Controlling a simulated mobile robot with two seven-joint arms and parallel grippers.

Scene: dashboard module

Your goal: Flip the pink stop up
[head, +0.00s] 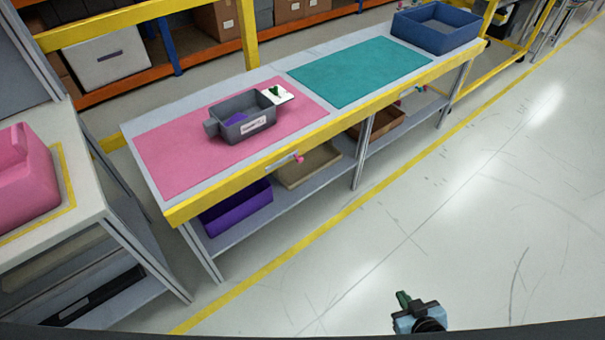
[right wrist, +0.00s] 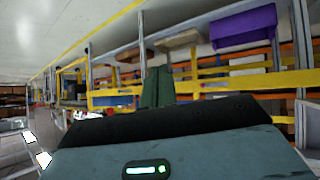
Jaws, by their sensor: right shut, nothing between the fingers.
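The pink stop (head: 299,159) is a small pink piece on the yellow front rail (head: 240,175) of the workbench, below the pink mat (head: 180,158). It sits at the right end of a small grey fitting and appears low on the rail; its exact tilt is too small to tell. My right gripper (head: 403,298) is at the bottom of the head view, over open floor, well apart from the bench and the stop. Its green fingers (right wrist: 157,87) are shut and empty in the right wrist view. My left gripper is not in view.
A grey bin (head: 243,130) with something purple inside stands on the pink mat beside a white card (head: 277,95). A teal mat (head: 360,72) and blue tray (head: 437,27) lie farther right. A purple bin (head: 237,208) sits on the lower shelf. Floor before the bench is clear.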

